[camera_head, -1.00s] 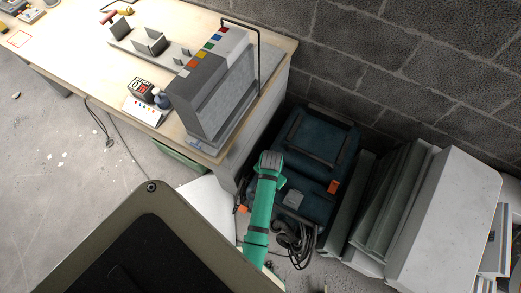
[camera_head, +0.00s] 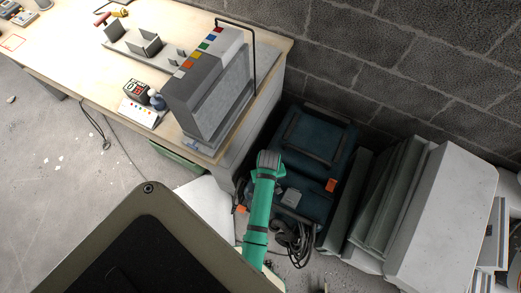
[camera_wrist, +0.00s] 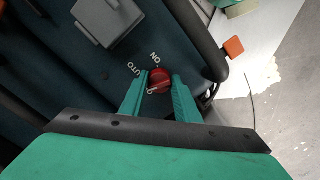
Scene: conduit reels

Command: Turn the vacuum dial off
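The vacuum (camera_head: 319,157) is a dark blue box-shaped machine standing on the floor between the workbench and the wall. In the wrist view, its dark blue panel (camera_wrist: 90,68) carries a small red dial (camera_wrist: 160,80). White lettering beside the dial reads "ON" above and what looks like "AUTO" to the left; another white mark at its lower left is partly covered. The dial's pointing direction is unclear. My gripper (camera_wrist: 160,78) has its two green fingers apart, one on each side of the dial. I cannot tell whether they touch it. In the head view my arm hides the dial.
An orange latch (camera_wrist: 234,47) and a grey block (camera_wrist: 106,20) sit near the dial. A black hose or cable (camera_head: 296,240) lies beside the vacuum. Grey panels (camera_head: 390,195) lean close on the right. The workbench (camera_head: 75,50) stands at upper left.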

